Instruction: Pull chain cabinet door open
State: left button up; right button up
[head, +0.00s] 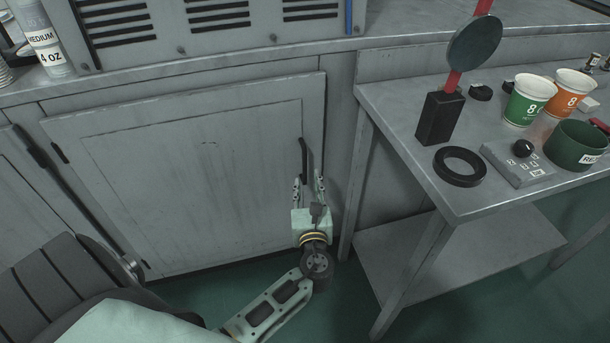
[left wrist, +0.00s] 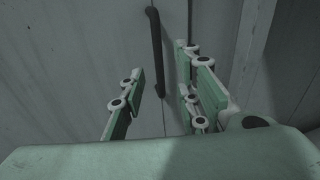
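The grey cabinet door (head: 190,175) is shut, with a dark vertical bar handle (head: 303,160) near its right edge. The handle also shows in the left wrist view (left wrist: 156,45), running down between and beyond the fingers. My left gripper (head: 308,184) is open in front of the door, just below and beside the handle. In the left wrist view my left gripper (left wrist: 160,80) has its fingers apart, with nothing held between them. Whether a finger touches the handle I cannot tell. No chain is visible. My right gripper is not in view.
A metal table (head: 465,200) with a lower shelf (head: 460,250) stands right of the door, close to my left gripper. It carries cups (head: 528,100), a black ring (head: 460,167) and a grey control box (head: 517,165). Green floor (head: 350,310) is open in front.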

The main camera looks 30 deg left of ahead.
aim_at(305, 164)
pick_arm(q)
jog(key=shift+w+a+r+y, duration=0.3)
jog(key=shift+w+a+r, duration=0.35)
jog(key=shift+r, duration=0.2)
jog(key=shift+b+x, duration=0.4)
jog(key=shift+x, duration=2.75)
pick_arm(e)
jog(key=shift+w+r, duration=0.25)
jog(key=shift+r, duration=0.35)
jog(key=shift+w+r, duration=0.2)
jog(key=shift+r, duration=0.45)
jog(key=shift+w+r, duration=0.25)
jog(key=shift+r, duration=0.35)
pick_arm(q)
jog(key=shift+d, duration=0.1)
grip_shut()
